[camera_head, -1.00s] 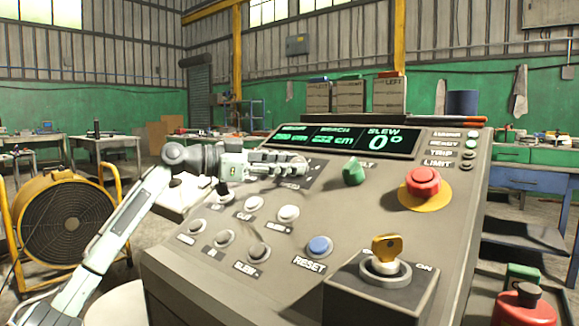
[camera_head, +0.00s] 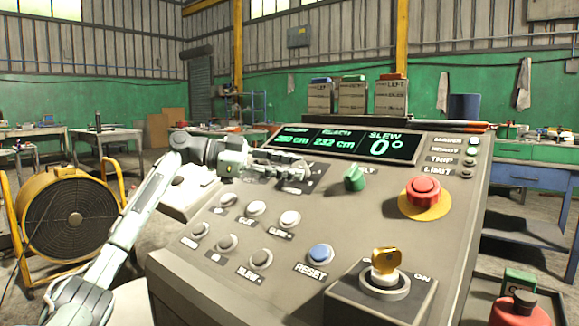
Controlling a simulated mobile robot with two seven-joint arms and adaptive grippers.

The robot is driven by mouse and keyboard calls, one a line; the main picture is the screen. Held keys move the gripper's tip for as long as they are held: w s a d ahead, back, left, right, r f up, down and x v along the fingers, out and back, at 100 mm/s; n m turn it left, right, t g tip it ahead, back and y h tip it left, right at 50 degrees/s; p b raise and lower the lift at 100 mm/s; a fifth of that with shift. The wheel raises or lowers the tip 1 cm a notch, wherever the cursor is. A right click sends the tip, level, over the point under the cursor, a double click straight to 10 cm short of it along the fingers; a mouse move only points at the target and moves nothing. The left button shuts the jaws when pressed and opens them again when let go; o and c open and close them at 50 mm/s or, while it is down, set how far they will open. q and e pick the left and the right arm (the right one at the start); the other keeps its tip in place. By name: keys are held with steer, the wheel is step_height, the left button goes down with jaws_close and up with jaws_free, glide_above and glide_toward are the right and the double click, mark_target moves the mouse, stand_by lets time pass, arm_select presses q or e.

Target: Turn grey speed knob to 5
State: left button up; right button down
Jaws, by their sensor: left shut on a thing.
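A sloped grey-brown control panel (camera_head: 370,222) stands in front of me. My left gripper (camera_head: 298,172) reaches in from the left over the upper left part of the panel, just below the display. Its fingers are shut on the grey speed knob, which they almost wholly hide. The knob's scale plate shows only in part as a dark patch around the fingertips, and I cannot read its numbers or the pointer. My right gripper is not in view.
A green knob (camera_head: 355,178) sits right of the fingers, and a red stop button (camera_head: 424,190) farther right. Several push buttons, a blue reset button (camera_head: 320,253) and a yellow key (camera_head: 385,260) lie below. The display (camera_head: 345,143) reads slew 0°. A yellow fan (camera_head: 75,217) stands at left.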

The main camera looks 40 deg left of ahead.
arm_select(q)
steer(key=shift+f, duration=0.1)
steer(key=o, duration=1.2)
steer(key=shift+c, duration=0.2)
steer(key=shift+a, duration=0.1)
steer(key=v, duration=1.2)
steer(key=shift+s, duration=0.1)
